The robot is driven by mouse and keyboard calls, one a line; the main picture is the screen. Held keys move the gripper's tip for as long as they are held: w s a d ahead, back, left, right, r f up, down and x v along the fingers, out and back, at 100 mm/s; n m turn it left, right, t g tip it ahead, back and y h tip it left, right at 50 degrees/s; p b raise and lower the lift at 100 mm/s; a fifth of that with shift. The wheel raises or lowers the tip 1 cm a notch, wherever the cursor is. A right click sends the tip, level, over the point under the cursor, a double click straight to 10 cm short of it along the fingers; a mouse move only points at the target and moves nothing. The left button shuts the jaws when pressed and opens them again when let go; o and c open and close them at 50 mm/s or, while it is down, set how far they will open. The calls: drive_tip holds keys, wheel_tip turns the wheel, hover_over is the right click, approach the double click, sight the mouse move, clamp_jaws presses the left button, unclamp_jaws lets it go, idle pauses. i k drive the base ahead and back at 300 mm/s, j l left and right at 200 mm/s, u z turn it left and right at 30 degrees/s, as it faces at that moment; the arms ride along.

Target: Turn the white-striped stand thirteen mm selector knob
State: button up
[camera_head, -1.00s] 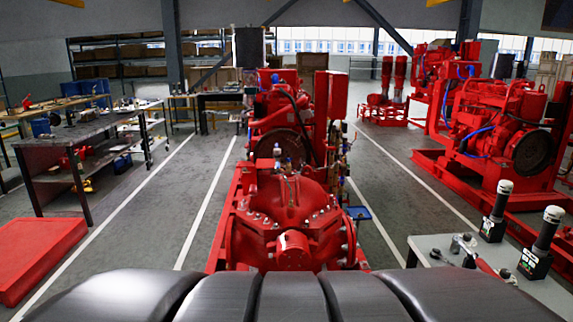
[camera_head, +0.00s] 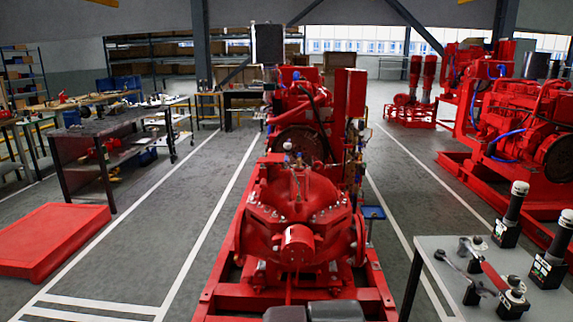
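Two dark upright cylinders with white bands near their tops stand on the grey table at the right. I cannot tell which one is the white-striped stand, and no thirteen mm selector knob can be made out at this size. My gripper is not recognizable in view; only dark parts, probably mine, show at the bottom centre.
The grey table (camera_head: 430,256) also holds a red-handled tool (camera_head: 494,276) and small metal parts. A red pumpset (camera_head: 298,215) fills the centre. A red platform (camera_head: 50,240) and workbench (camera_head: 110,125) stand left. Floor is open between bench and pumpset.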

sight(478, 240)
drive_tip(key=k+j+u, duration=0.15)
drive_tip(key=k+l+z, duration=0.1)
drive_tip(key=l, duration=0.2)
drive_tip(key=z, duration=1.35)
drive_tip(key=i+j, duration=0.15)
drive_tip(key=i, duration=0.25)
drive_tip(key=i+j, duration=0.15)
drive_tip(key=i, duration=0.3)
drive_tip(key=i+j+u, duration=0.1)
drive_tip(key=i, duration=0.3)
drive_tip(key=j, duration=0.1)
